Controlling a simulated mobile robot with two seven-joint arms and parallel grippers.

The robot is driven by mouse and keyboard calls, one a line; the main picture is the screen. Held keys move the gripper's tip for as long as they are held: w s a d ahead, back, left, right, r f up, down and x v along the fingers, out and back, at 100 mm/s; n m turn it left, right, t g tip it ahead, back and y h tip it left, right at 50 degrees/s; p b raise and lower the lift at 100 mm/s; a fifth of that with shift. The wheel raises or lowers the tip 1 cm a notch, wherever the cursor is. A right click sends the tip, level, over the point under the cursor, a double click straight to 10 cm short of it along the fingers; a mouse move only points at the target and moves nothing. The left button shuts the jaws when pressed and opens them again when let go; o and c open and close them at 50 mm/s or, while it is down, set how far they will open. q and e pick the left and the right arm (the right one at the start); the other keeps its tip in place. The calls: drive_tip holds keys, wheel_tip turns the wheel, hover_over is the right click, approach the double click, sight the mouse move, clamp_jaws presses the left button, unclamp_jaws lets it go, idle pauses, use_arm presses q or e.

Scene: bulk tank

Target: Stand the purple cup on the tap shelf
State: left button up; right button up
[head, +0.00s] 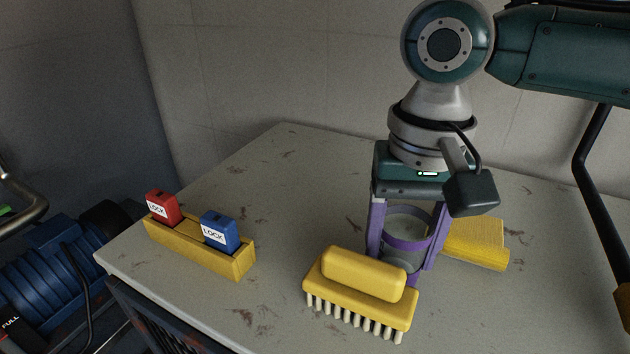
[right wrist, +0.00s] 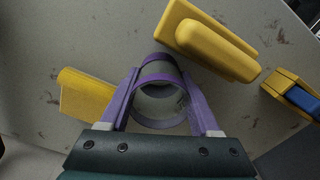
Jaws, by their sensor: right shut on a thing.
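The purple cup (head: 405,242) is grey with purple bands and stands upright behind the yellow brush in the head view. In the right wrist view I look down into the open cup (right wrist: 160,83). My right gripper (head: 407,252) points straight down and is shut on the cup, with one finger on each side of it; both fingers also show in the right wrist view (right wrist: 160,108). The brush hides the cup's foot, so I cannot tell whether it touches the table. The tap shelf is not recognisable in either view. My left gripper is not in view.
A yellow brush (head: 362,280) lies close in front of the cup, bristles down. A yellow block (head: 475,243) lies just behind right. A yellow holder (head: 200,251) with a red lock (head: 162,208) and a blue lock (head: 220,233) is at left. The grey tabletop (head: 290,190) is clear between.

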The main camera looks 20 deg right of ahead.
drive_tip(key=shift+f, duration=0.1)
drive_tip(key=o, duration=1.3)
